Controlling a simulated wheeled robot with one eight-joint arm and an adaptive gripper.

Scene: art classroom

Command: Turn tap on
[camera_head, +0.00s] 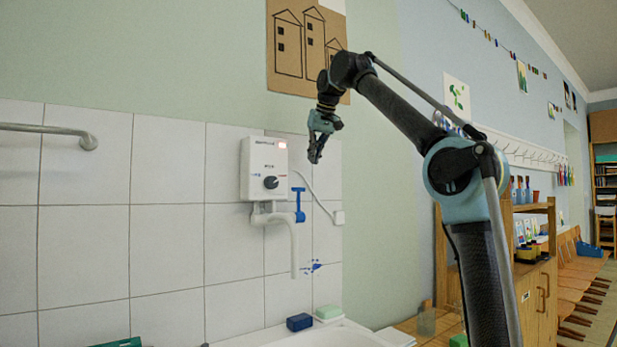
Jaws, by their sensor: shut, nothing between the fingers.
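The tap is a white wall-mounted water heater (264,168) with a dark round knob and a small red light. A white spout (294,250) hangs down below it. A blue lever handle (298,203) stands upright at the right of the pipe under the heater. The white sink (310,338) is below, cut off by the bottom edge. My gripper (316,158) is shut and empty, pointing down. In the picture it is above and to the right of the blue handle, apart from it. I cannot tell the depth between them.
A blue sponge (299,322) and a green-white sponge (328,312) lie on the sink's back rim. A metal rail (50,130) is on the tiled wall at left. A wooden cabinet (535,290) and a row of benches (578,280) stand at right. The space before the tap looks clear.

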